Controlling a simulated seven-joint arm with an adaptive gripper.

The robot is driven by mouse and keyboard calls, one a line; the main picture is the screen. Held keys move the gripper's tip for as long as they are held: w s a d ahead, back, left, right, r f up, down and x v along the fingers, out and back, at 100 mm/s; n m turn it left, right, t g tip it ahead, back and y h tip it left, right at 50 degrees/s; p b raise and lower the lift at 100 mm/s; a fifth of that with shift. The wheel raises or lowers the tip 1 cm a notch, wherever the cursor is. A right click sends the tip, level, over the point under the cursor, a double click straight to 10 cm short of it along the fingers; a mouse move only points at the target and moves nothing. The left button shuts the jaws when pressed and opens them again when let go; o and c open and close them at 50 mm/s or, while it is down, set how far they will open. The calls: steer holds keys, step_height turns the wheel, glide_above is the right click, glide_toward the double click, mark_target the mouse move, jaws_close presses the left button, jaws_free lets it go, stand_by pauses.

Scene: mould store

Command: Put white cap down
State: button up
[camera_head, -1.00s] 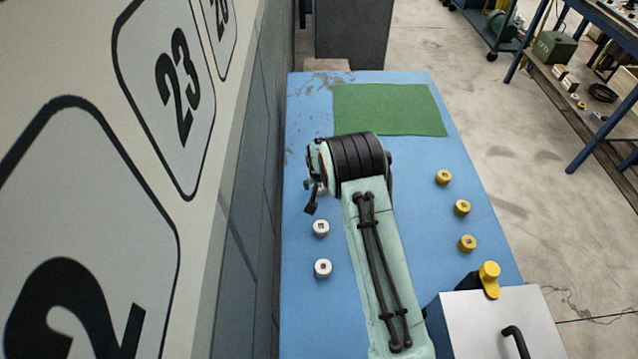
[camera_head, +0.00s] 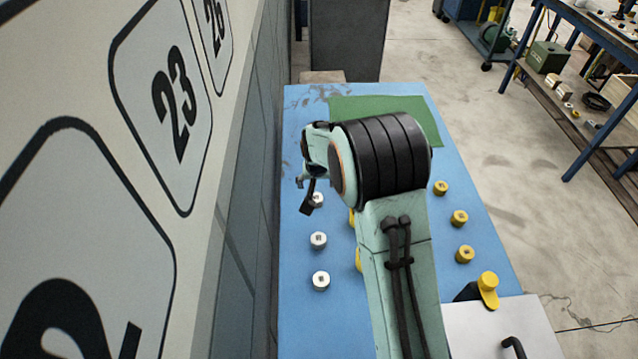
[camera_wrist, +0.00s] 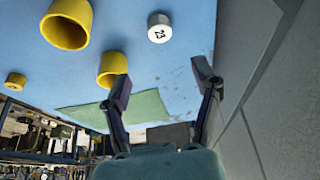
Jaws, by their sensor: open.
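Three white caps stand in a column on the left of the blue table in the head view: a far one (camera_head: 317,200), a middle one (camera_head: 318,240) and a near one (camera_head: 320,281). The far one is partly covered by my gripper (camera_head: 307,200), whose fingers are mostly hidden by my arm there. In the wrist view my gripper (camera_wrist: 162,82) is open, with nothing between its fingers. One white cap (camera_wrist: 159,27) marked 23 sits on the table, apart from the fingertips; I cannot tell which of the three it is.
The blue table (camera_head: 300,325) has a green mat (camera_head: 345,104) at its far end and a wall along its left. Yellow caps (camera_head: 459,218) line the right side. Yellow hollow pieces (camera_wrist: 67,24) stand mid-table, partly behind my arm. A grey box (camera_head: 500,330) is at near right.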

steer(key=s+d+r+g, duration=0.1)
steer(key=s+d+r, duration=0.1)
steer(key=s+r, duration=0.5)
steer(key=s+d+r+g, duration=0.15)
steer(key=s+r, duration=0.35)
steer(key=s, duration=0.5)
steer(key=s+d+r+n+g, duration=0.1)
steer(key=s+d+g, duration=0.1)
steer(key=s, duration=1.6)
steer(key=shift+s+d+y, duration=0.2)
steer(key=shift+s+y, duration=0.15)
steer(key=shift+y, duration=0.05)
